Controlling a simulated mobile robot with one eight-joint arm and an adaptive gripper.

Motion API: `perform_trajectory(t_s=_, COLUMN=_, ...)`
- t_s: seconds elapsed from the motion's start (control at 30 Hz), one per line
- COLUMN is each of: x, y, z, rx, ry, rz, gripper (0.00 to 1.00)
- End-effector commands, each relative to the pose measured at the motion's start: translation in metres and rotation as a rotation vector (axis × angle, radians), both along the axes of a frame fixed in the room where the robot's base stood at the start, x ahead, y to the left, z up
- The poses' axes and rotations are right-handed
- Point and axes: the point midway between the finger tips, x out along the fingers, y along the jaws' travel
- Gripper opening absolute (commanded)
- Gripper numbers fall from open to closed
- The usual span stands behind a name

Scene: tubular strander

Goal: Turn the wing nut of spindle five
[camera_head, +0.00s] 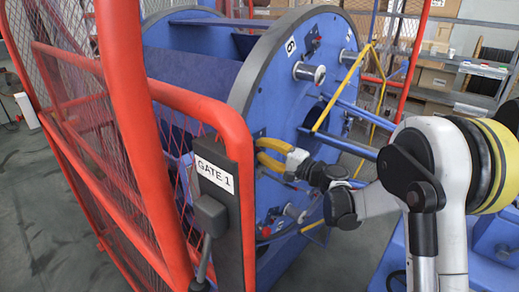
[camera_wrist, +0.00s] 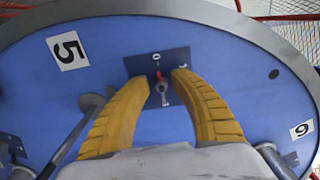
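In the wrist view, a small grey wing nut with a red tip (camera_wrist: 162,87) sits on a dark blue plate (camera_wrist: 174,60) with white marks, on the blue disc. The label 5 (camera_wrist: 68,50) is to its upper left. My gripper (camera_wrist: 160,82) has two yellow fingers, open and apart, one on each side of the nut. I see a gap between each finger and the nut; how far they stand off the plate is hard to tell. In the head view, my gripper (camera_head: 264,153) is at the face of the blue disc (camera_head: 277,95), and the nut is hidden.
A red gate frame with mesh and a GATE 1 sign (camera_head: 214,176) stands left of the disc. A spindle end (camera_head: 309,72) and blue bars (camera_head: 352,113) stick out from the disc. A yellow bar (camera_head: 341,87) slants above the arm. Shelves with boxes (camera_head: 437,78) stand behind.

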Motion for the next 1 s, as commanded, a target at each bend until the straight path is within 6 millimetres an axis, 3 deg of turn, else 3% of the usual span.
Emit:
perform_trajectory(t_s=0.3, x=-0.042, y=-0.056, z=0.000, rx=0.000, ry=0.000, rz=-0.004, gripper=0.29)
perform_trajectory(t_s=0.5, x=-0.061, y=-0.079, z=0.000, rx=0.000, ry=0.000, rz=-0.002, gripper=0.29)
perform_trajectory(t_s=1.0, x=-0.070, y=-0.084, z=0.002, rx=-0.016, ry=0.002, rz=0.002, gripper=0.29)
